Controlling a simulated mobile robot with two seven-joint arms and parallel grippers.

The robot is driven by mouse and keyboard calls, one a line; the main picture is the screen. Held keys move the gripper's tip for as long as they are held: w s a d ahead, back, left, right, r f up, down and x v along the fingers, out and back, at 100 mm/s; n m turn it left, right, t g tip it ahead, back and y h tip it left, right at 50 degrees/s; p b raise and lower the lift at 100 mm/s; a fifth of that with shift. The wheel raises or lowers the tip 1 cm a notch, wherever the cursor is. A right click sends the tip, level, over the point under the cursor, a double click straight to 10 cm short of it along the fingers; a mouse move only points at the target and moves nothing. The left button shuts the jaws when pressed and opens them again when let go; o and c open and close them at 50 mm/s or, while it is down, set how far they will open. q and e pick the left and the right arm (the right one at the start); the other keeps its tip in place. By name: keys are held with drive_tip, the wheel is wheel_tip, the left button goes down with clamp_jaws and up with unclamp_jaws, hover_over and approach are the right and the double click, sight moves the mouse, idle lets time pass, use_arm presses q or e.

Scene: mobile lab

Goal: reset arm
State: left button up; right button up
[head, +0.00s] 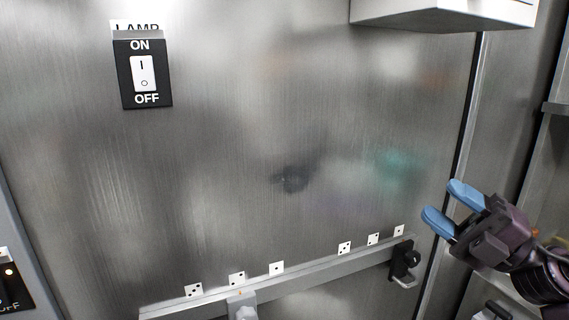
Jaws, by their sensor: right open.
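My right gripper (452,207) is at the right of the head view, its two blue fingertips apart and pointing left. It is open and nothing shows between its fingers. It appears in front of the right edge of a brushed metal panel (230,180). My left gripper is not in view.
A lamp switch (143,73) marked ON and OFF is on the panel at the upper left. A metal rail (320,278) crosses low, with several dotted white labels above it and a black clamp (404,261) at its right end. A white box (440,14) juts out above.

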drive_tip(key=s+d+f+m+t+h, duration=0.2)
drive_tip(key=d+f+m+t+h, duration=0.15)
drive_tip(key=f+m+h, duration=0.75)
drive_tip(key=s+d+f+m+t+h, duration=0.1)
drive_tip(key=d+f+m+t+h, duration=0.4)
drive_tip(key=f+m, duration=1)
drive_tip(key=s+a+f+m+g+h, duration=0.2)
drive_tip(key=s+f+g, duration=0.2)
drive_tip(key=s+f, duration=0.4)
drive_tip(key=s+a+f+m+g+h, duration=0.2)
drive_tip(key=s+f+g, duration=0.3)
drive_tip(key=f, duration=0.9)
drive_tip(key=s, duration=0.3)
drive_tip(key=shift+a+f, duration=0.15)
drive_tip(key=shift+a, duration=0.25)
